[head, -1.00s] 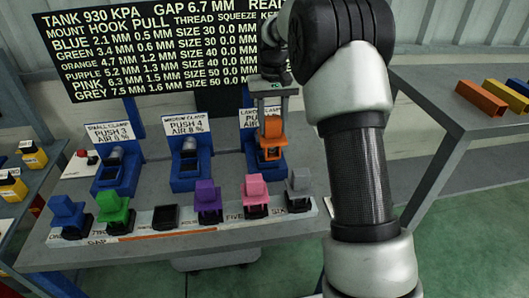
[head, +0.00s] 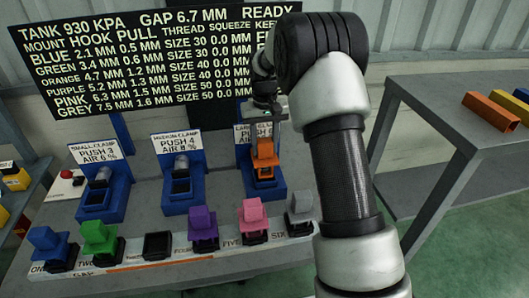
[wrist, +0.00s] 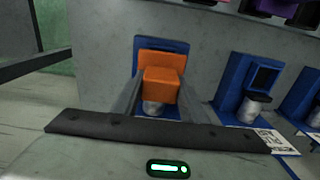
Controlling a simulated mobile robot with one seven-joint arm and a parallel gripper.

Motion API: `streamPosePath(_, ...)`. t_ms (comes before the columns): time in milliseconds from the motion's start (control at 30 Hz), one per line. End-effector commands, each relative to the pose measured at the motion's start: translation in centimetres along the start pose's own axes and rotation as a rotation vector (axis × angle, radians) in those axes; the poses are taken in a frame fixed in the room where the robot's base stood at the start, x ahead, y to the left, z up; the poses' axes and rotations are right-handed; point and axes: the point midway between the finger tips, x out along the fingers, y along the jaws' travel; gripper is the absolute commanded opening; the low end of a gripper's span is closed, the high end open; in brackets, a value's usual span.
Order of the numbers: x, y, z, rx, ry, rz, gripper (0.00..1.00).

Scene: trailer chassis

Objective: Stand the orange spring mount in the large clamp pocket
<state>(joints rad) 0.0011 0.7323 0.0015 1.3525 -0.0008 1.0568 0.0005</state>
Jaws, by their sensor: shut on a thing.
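The orange spring mount (head: 265,158) is held upright in my gripper (head: 264,140) at the large clamp, the rightmost blue clamp (head: 280,188). In the wrist view the orange mount (wrist: 162,83) sits between my gripper's two grey fingers (wrist: 160,98), which are shut on it. The blue large clamp (wrist: 138,46) frames it from behind, with a silver cylinder below it in the picture. The mount's lower end overlaps the pocket in view; I cannot tell whether it touches the pocket floor.
The medium clamp (head: 180,203) and small clamp (head: 100,211) stand to the left. A front row holds blue, green, purple (head: 203,223), pink (head: 252,214) and grey mounts, with one empty black holder (head: 157,245). A side table (head: 440,105) with coloured bars stands right.

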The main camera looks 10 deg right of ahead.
Motion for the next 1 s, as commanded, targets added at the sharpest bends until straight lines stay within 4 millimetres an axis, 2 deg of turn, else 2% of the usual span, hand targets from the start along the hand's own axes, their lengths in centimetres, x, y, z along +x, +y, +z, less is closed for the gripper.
streamPosePath(100,1.8,0.0,0.0,0.0,-0.001,0.0,0.0)
streamPosePath(200,2.5,0.0,-0.1,0.0,0.002,0.0,0.0)
streamPosePath(600,3.1,0.0,-0.1,0.0,0.002,0.0,0.0)
streamPosePath(633,3.2,0.0,0.0,0.0,0.0,0.0,0.41)
streamPosePath(733,3.1,0.0,0.0,0.0,0.0,0.0,0.57)
streamPosePath(1000,3.1,0.0,0.0,0.0,0.0,0.0,0.58)
